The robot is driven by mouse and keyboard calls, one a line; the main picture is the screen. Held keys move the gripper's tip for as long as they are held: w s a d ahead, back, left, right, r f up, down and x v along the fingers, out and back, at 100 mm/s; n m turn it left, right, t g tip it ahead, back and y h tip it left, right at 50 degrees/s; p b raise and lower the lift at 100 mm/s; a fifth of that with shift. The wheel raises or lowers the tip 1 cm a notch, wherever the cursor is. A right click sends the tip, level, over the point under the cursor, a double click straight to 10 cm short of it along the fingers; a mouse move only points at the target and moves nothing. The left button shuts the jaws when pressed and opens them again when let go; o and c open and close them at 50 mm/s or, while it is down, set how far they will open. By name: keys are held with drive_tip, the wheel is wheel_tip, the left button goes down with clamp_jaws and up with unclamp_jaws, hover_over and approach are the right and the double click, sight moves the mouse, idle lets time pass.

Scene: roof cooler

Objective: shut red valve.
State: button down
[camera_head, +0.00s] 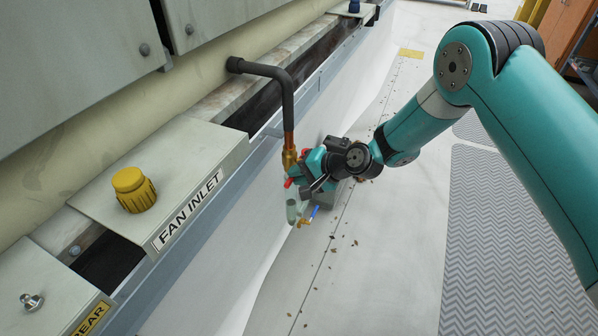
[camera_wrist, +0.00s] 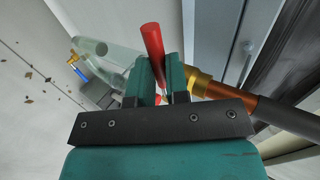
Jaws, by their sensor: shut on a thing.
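The red valve handle (camera_wrist: 152,40) sits between the two teal fingers of my gripper (camera_wrist: 161,75) in the wrist view, its rounded end sticking out past them. My gripper is shut on it. In the head view my gripper (camera_head: 308,168) is beside the brass valve body (camera_head: 289,158), and only small bits of red show around the fingers. The brass fitting (camera_wrist: 200,84) joins a copper pipe (camera_wrist: 222,97) on the right in the wrist view. The fingers hide part of the valve.
A dark insulated pipe (camera_head: 286,100) bends down from the wall to the valve. Below it hang a clear tube (camera_head: 292,211) and a small blue-handled valve (camera_head: 314,212). A yellow cap (camera_head: 132,190) stands on the FAN INLET panel (camera_head: 185,205).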

drive_tip(key=shift+w+r, duration=0.1)
idle(0.4)
drive_tip(key=c, duration=1.1)
unclamp_jaws()
drive_tip(key=shift+d, duration=0.1)
drive_tip(key=p+v, duration=0.4)
drive_tip(key=v, duration=1.3)
drive_tip(key=shift+d+r, duration=0.1)
